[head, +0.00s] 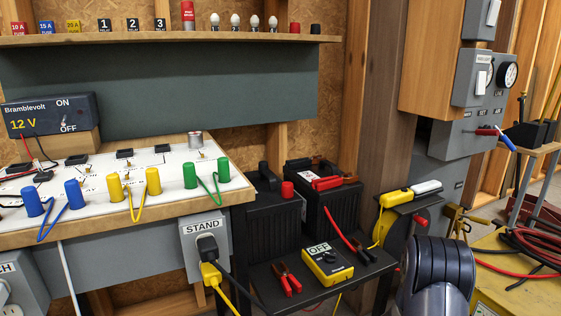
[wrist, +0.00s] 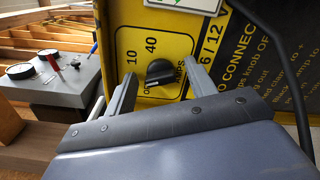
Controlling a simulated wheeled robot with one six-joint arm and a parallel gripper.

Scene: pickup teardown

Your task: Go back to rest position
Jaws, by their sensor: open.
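My gripper (wrist: 158,76) is open in the wrist view, with one grey finger on each side of a black knob (wrist: 160,72). The knob is on a yellow panel (wrist: 140,45) with black lettering, including 10, 40 and 6/12 V. I cannot tell whether the fingers touch the knob. In the head view my arm reaches in at the bottom right and my gripper does not show. A yellow box (head: 487,268) with red and black cables stands beside my arm there.
A black cable (wrist: 285,70) crosses the right of the wrist view. The head view shows a low black stand (head: 300,291) with batteries and a yellow meter (head: 327,263), a workbench (head: 110,227) at left, and grey switch boxes (head: 470,77) on the right wall.

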